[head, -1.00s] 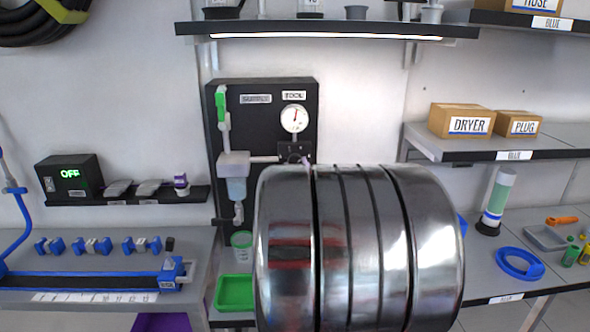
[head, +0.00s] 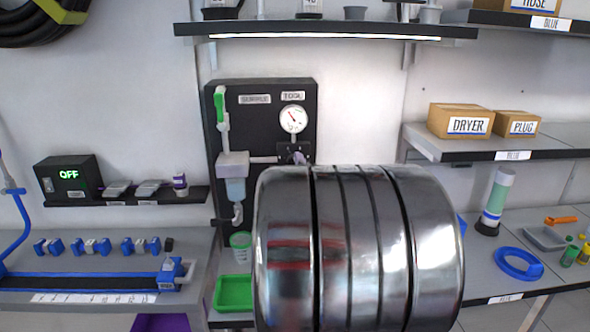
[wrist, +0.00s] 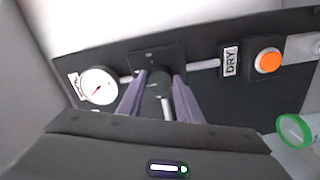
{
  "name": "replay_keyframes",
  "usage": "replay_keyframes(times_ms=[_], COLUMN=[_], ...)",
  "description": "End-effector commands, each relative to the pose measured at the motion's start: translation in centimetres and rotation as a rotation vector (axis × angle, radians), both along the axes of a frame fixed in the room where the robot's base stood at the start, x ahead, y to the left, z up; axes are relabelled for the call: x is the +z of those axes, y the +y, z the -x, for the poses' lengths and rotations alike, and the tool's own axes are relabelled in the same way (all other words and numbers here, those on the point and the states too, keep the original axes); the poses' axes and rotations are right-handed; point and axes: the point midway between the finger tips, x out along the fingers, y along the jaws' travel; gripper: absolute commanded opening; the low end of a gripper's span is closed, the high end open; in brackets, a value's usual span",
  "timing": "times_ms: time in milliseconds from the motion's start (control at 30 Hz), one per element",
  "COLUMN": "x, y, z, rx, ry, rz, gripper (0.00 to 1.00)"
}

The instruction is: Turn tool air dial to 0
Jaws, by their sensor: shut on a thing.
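The tool air dial (wrist: 159,84) is a dark round knob on a black plate, seen in the wrist view. My gripper (wrist: 159,77) has its two purple-grey fingers on either side of the knob, shut on it. The round white tool gauge (head: 293,119) has a red needle tilted up and left in the head view, off upright. The gauge also shows in the wrist view (wrist: 99,86), left of the fingers. In the head view my own shiny arm covers the area below and right of the gauge, and the dial is mostly hidden.
The black panel (head: 264,115) carries a green-handled valve (head: 221,105) and a clear filter bowl (head: 236,188) left of the gauge. An orange button (wrist: 268,60) sits by a DRY label in the wrist view. A lit shelf (head: 330,31) overhangs the panel.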

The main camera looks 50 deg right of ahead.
Motion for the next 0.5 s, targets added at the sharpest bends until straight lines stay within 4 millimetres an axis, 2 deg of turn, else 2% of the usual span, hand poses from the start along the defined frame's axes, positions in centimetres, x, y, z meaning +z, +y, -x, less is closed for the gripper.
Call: replay_keyframes(times_ms=[500], x=[0.13], y=[0.05], z=[-0.16], rx=[0.002], ry=[0.368], rz=[0.325], gripper=[0.1])
